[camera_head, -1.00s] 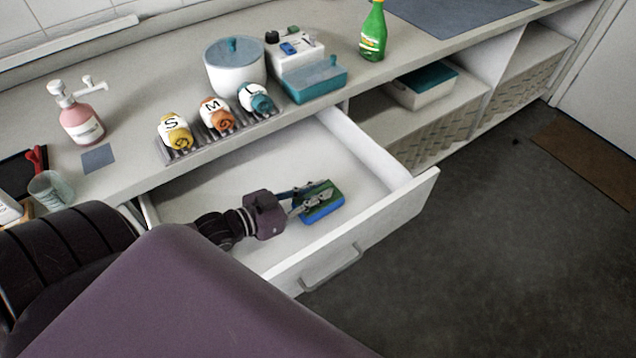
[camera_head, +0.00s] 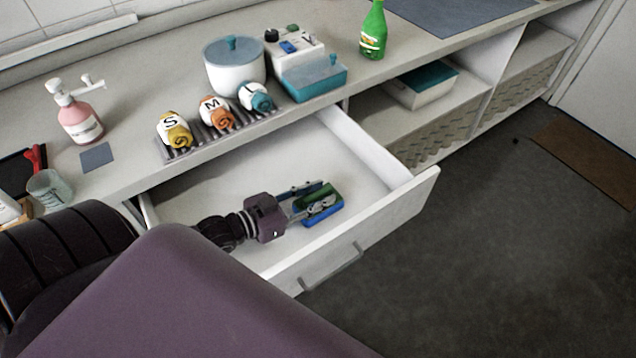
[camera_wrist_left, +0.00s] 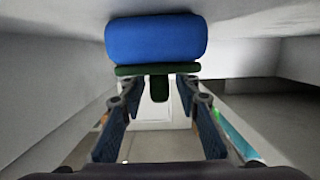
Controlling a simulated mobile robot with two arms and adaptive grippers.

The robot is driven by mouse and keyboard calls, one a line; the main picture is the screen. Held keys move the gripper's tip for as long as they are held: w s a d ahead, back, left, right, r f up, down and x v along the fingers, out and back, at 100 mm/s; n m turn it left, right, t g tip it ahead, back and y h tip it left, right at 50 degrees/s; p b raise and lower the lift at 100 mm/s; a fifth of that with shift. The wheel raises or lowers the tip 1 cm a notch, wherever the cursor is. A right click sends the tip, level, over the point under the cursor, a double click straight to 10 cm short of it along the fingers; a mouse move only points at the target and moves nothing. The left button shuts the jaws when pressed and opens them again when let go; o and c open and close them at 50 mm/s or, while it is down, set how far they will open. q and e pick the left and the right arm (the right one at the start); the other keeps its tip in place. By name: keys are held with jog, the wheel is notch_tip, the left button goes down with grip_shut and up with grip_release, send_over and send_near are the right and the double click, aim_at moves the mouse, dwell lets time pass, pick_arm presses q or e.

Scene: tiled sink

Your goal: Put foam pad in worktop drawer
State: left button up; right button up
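The foam pad (camera_head: 319,207), with a green top and a blue body, lies inside the open worktop drawer (camera_head: 384,210), near its front right. In the left wrist view the pad (camera_wrist_left: 156,41) shows its blue body, a thin green layer and a green tab. My left gripper (camera_head: 318,197) reaches over the pad inside the drawer. In the left wrist view the gripper (camera_wrist_left: 156,90) is open, its fingers on either side of the green tab with gaps between. Whether the pad lies flat on the drawer floor is hard to tell. My right gripper is not in view.
The drawer is otherwise empty, with free floor behind the pad. Above it on the worktop stand a rack (camera_head: 225,136) with marked rolls, a white pot (camera_head: 234,75) and a teal-topped box (camera_head: 314,82). A soap bottle (camera_head: 80,122) and a green bottle (camera_head: 373,32) stand apart.

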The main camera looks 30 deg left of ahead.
pick_arm(q)
jog(key=shift+v, duration=3.8)
jog(key=shift+r, duration=0.1)
